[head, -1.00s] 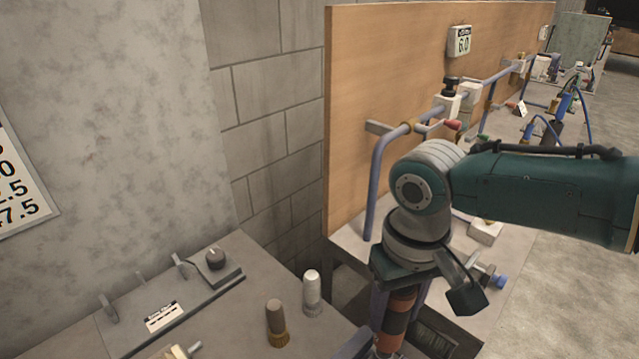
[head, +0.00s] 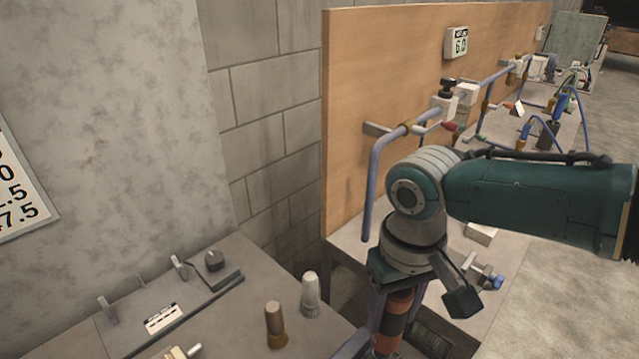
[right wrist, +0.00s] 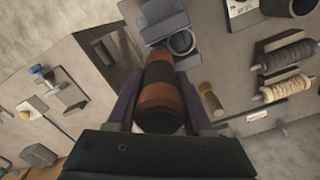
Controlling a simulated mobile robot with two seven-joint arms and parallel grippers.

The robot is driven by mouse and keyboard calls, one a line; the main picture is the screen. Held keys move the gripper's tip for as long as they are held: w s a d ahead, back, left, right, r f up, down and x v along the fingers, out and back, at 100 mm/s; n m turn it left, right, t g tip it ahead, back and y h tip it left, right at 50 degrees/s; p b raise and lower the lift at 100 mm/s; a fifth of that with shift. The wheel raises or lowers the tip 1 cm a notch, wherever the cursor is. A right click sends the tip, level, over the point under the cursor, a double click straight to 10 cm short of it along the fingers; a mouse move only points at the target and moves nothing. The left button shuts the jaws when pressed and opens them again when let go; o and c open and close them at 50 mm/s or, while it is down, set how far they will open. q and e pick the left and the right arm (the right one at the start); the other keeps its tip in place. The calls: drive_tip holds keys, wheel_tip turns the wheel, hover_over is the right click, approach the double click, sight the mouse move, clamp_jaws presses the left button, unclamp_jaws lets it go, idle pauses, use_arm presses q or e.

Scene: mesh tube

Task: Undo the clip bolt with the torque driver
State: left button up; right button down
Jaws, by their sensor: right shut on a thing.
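My right gripper (head: 394,312) points down at the bottom of the head view, over the gap between two benches. It is shut on an orange-brown and black banded cylinder, likely the torque driver's handle (head: 390,335). In the right wrist view the banded handle (right wrist: 160,92) lies between the two dark fingers. Its far end is close to a grey ring-shaped part (right wrist: 182,42); I cannot tell whether they touch. A bluish pipe (head: 377,180) with white blocks (head: 444,106) runs along the wooden panel. I cannot make out which part is the clip bolt. My left gripper is not in view.
The near bench carries a brown cylinder (head: 275,320), a pale cylinder (head: 310,295) and a grey device with a knob (head: 214,262). The wooden panel (head: 350,70) stands behind the other bench. A blue-knobbed fitting (head: 494,283) lies at that bench's front. Thread spools (right wrist: 286,56) show in the wrist view.

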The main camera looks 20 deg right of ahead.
idle(0.8)
drive_tip(key=shift+p, duration=0.65)
idle(0.7)
drive_tip(key=shift+p, duration=0.3)
idle(0.7)
wheel_tip(320, 180, up, 6)
drive_tip(key=p, duration=0.6)
idle(0.4)
